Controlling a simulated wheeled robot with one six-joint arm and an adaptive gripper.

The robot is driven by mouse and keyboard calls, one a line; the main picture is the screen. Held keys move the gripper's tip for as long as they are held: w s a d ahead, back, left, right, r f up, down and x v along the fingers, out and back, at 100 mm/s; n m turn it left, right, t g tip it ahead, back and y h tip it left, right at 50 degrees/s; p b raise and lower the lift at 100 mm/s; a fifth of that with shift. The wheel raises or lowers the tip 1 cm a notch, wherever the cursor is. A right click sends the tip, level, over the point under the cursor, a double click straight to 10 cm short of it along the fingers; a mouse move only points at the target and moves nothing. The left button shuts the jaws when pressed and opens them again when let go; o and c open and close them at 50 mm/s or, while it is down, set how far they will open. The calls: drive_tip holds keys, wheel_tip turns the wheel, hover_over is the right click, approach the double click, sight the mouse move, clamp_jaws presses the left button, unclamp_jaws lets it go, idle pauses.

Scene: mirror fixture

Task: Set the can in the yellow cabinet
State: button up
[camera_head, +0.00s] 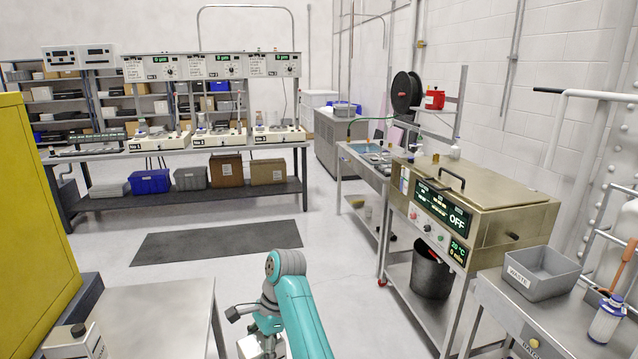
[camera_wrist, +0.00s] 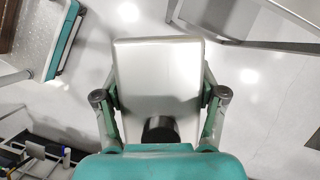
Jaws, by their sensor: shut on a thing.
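My gripper (camera_wrist: 160,97) is shut on a pale metal can (camera_wrist: 158,72) with a black cap, one finger on each side of it. In the head view the can (camera_head: 248,348) shows only partly at the bottom edge, below my wrist. The yellow cabinet (camera_head: 32,215) stands at the far left, cut off by the frame. Only a plain yellow face shows, so I cannot tell whether its door is open. My gripper is to the right of it.
A metal table (camera_head: 160,310) stands at the lower left, with another black-capped container (camera_head: 72,343) on it. A bench with instruments (camera_head: 190,140) is at the back. A metal bath unit (camera_head: 480,215) and a grey tray (camera_head: 540,272) are on the right. The middle floor is clear around a dark mat (camera_head: 215,242).

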drive_tip(key=s+d+f+n+h, duration=0.1)
drive_tip(key=d+f+n, duration=0.2)
drive_tip(key=d+f, duration=0.4)
drive_tip(key=s+d+f+n+g+h, duration=0.1)
drive_tip(key=d+f+n, duration=0.3)
drive_tip(key=d, duration=1)
drive_tip(key=s+d+f+n+h, duration=0.1)
drive_tip(key=s+d+f+n, duration=0.2)
drive_tip(key=d+f, duration=0.7)
drive_tip(key=shift+d+f+n+g+h, duration=0.4)
drive_tip(key=shift+d+n, duration=0.2)
drive_tip(key=shift+d, duration=0.25)
